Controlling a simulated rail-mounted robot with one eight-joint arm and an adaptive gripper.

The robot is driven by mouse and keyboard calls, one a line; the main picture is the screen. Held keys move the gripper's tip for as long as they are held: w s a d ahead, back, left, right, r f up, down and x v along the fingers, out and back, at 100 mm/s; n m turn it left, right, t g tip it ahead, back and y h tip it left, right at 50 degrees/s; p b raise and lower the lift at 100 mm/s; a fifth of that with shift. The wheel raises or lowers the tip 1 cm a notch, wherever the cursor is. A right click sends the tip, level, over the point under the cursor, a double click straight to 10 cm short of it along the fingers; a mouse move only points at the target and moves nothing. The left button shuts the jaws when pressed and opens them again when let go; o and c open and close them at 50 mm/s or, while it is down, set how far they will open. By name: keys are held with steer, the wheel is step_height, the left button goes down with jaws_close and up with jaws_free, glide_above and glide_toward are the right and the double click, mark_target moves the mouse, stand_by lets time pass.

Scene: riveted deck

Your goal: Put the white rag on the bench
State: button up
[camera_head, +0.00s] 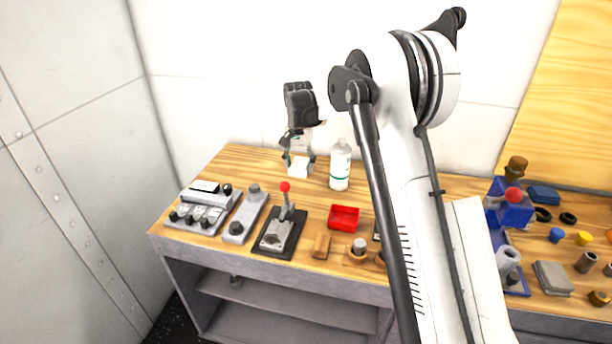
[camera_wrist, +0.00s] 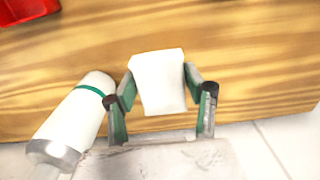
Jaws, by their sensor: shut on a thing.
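The white rag (camera_wrist: 158,82) is a small pale block-like bundle between the fingers of my gripper (camera_wrist: 160,97) in the wrist view. In the head view my gripper (camera_head: 299,152) points down over the back of the wooden bench (camera_head: 240,165), left of the white bottle. The white rag (camera_head: 299,167) shows at its fingertips, at or just above the bench top; I cannot tell whether it touches. My gripper is shut on the rag.
A white bottle with a green band (camera_head: 340,166) stands close beside my gripper. A red tray (camera_head: 344,217), a lever unit with a red knob (camera_head: 281,230) and grey control boxes (camera_head: 200,210) stand nearer the front. The wall is close behind.

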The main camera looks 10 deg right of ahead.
mark_target(304, 182)
steer(key=shift+w+d+f, duration=1)
steer(key=shift+w+d, duration=0.1)
steer(key=shift+w, duration=0.1)
steer(key=shift+f, duration=1.95)
steer(key=shift+f, duration=0.25)
steer(key=o, duration=1.1)
steer(key=shift+r, duration=0.1)
steer(key=shift+c, duration=0.2)
